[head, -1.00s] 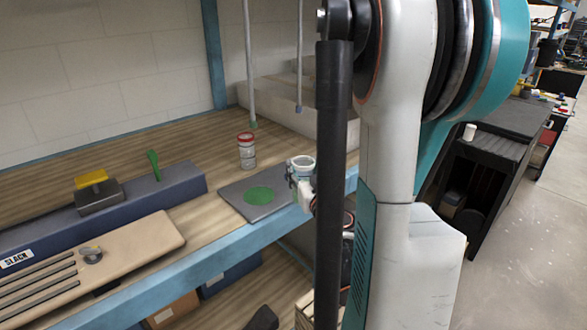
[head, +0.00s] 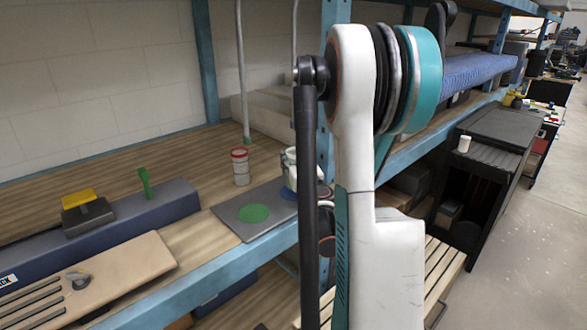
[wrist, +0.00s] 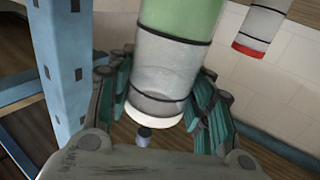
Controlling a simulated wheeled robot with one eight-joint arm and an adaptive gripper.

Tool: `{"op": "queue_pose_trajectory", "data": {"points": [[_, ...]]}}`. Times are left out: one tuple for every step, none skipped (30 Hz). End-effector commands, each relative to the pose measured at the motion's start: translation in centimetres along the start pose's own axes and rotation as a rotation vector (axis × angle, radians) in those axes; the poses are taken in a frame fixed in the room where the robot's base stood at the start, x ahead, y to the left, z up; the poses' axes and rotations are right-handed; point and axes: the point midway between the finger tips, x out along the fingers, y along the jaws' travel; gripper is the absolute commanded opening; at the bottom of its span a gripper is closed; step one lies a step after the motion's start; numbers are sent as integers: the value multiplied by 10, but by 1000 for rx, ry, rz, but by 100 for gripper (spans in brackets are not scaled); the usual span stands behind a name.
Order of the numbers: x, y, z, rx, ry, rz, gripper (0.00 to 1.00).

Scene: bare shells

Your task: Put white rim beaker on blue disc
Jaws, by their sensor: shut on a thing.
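The white rim beaker (wrist: 165,75) is clear-walled with a green part and dark bands. My gripper (wrist: 165,85) is shut on it, with teal fingers on both sides. In the head view the beaker (head: 290,158) shows partly behind my arm, roughly upright above the right part of a dark grey mat. The blue disc (head: 289,193) lies flat on that mat, partly hidden by my arm. The beaker appears just above and near the disc. Its exact height over it is hard to tell.
A green disc (head: 254,213) lies on the mat (head: 232,226) left of the blue one. A red rim beaker (head: 241,170) stands behind the mat, and also shows in the wrist view (wrist: 258,25). A blue shelf post (wrist: 62,60) is close to my gripper.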

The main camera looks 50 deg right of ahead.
Motion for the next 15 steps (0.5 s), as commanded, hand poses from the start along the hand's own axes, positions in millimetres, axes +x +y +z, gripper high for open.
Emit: {"op": "queue_pose_trajectory", "data": {"points": [[5, 0, 1, 0, 0, 0, 22], [7, 0, 1, 0, 0, 0, 22], [9, 0, 0, 0, 0, 0, 22], [11, 0, 0, 0, 0, -1, 22], [12, 0, 0, 0, 0, -1, 22], [14, 0, 0, 0, 0, -1, 22], [17, 0, 0, 0, 0, -1, 22], [20, 0, 0, 0, 0, -1, 22], [24, -1, 1, 0, 0, -1, 22], [25, -1, 6, 0, 0, -1, 22], [24, 0, 13, 0, 0, -1, 22], [24, 0, 20, 0, 0, -1, 22], [24, 0, 25, 0, 0, -1, 22], [24, 0, 30, 0, 0, -1, 22], [24, 0, 34, 0, 0, -1, 22]]}}
